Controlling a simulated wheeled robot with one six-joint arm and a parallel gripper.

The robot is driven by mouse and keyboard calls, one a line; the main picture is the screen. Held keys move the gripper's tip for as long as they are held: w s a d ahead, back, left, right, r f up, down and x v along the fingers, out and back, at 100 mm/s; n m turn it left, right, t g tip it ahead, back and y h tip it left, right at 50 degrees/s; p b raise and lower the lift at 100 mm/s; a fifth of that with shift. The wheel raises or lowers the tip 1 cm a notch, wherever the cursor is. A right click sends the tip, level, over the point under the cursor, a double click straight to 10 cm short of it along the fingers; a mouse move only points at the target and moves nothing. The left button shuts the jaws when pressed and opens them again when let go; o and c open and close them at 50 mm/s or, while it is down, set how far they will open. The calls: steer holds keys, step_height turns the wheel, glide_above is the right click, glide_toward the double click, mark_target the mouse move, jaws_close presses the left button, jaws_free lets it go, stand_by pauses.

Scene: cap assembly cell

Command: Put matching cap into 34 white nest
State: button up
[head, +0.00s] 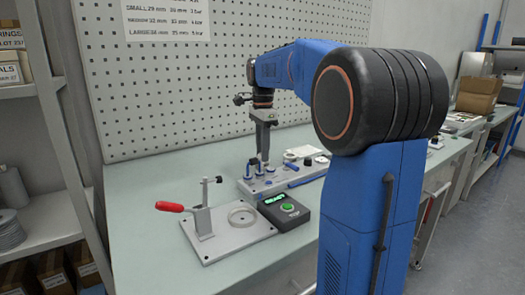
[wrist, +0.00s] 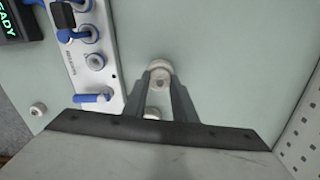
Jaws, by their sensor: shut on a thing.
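My gripper (wrist: 159,84) is shut on a small round white cap (wrist: 158,65), seen at the fingertips in the wrist view. In the head view my gripper (head: 263,161) points down at the back of the nest block, and the cap there is too small to make out. The grey nest block (head: 262,188) has several round nests and blue parts; it also shows at the upper left of the wrist view (wrist: 104,75). In the wrist view the held cap is to the right of the block, apart from it. The nest labels are too small to read.
A black box (head: 286,212) with a green READY display stands in front. A clamp fixture with a red handle (head: 170,207) is at left. A pegboard wall (head: 200,90) stands behind.

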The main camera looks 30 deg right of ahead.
steer(key=o, duration=0.8)
step_height(320, 180, up, 17)
steer(key=shift+r, duration=0.2)
